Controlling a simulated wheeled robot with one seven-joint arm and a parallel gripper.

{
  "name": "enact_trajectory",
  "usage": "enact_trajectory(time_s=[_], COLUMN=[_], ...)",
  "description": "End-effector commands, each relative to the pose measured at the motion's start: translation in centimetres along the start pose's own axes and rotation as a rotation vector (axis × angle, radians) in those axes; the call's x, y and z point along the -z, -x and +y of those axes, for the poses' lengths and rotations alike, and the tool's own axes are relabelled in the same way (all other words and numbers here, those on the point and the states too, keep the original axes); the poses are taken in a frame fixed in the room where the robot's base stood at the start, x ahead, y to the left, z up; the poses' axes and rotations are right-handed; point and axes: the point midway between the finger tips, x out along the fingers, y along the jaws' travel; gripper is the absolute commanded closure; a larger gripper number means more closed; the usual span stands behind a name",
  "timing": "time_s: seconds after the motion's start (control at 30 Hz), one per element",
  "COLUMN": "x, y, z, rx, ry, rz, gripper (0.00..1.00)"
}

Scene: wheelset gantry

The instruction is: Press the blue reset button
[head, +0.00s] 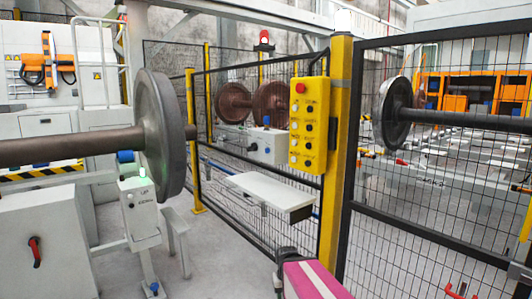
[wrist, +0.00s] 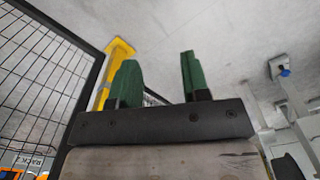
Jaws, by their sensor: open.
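A yellow control box (head: 309,125) is fixed to the yellow post right of the middle in the head view. It has a red button (head: 300,88) at its top and several small dark and pale buttons below. They are too small to tell which one is blue. My gripper (wrist: 158,72) shows in the wrist view with two green fingers apart and nothing between them. It points at the grey floor, with a yellow post foot beyond the left finger. The control box is not in the wrist view.
A black mesh fence (head: 430,220) runs right of the yellow post (head: 336,150). A white shelf (head: 268,195) sticks out below the box. Bare floor lies between stand and fence.

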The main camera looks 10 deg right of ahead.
Motion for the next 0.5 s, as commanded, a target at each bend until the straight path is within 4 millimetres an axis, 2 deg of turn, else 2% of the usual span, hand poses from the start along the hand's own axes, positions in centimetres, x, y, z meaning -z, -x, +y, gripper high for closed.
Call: enact_trajectory(time_s=[0.07,0.1,0.17,0.2,0.5], x=[0.01,0.01,0.02,0.02,0.02], y=[0.00,0.00,0.00,-0.01,-0.01], z=[0.00,0.00,0.00,0.00,0.00], rx=[0.000,0.000,0.000,0.000,0.000], ry=[0.000,0.000,0.000,0.000,0.000], rz=[0.000,0.000,0.000,0.000,0.000], gripper=[0.61,0.74,0.93,1.00,1.00])
